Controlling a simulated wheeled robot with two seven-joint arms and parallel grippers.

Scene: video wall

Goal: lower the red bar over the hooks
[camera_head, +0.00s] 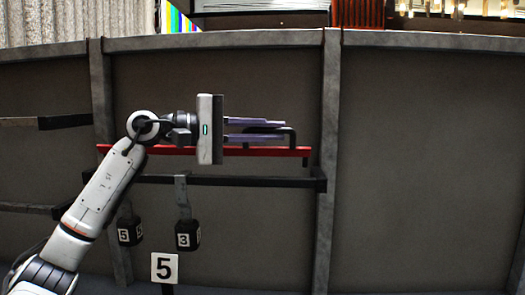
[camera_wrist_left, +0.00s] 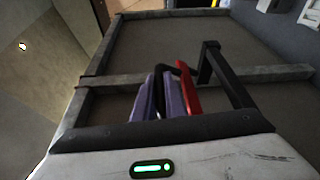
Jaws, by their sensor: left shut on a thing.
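The red bar (camera_head: 275,152) runs level across the head view, in front of the dark wall panel, and passes behind my left gripper. A black bent handle (camera_head: 291,140) rises from it. My left gripper (camera_head: 280,130) has its purple fingers pointing right, shut on this handle. In the left wrist view the fingers (camera_wrist_left: 161,95) sit on either side of the handle (camera_wrist_left: 165,69), with the red bar (camera_wrist_left: 188,88) just right of them. A black rail (camera_head: 260,183) lies below the red bar, with a visible gap. I cannot clearly tell the hooks apart. My right gripper is not visible.
Grey posts (camera_head: 328,120) frame the panel. The panel at right is clear.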

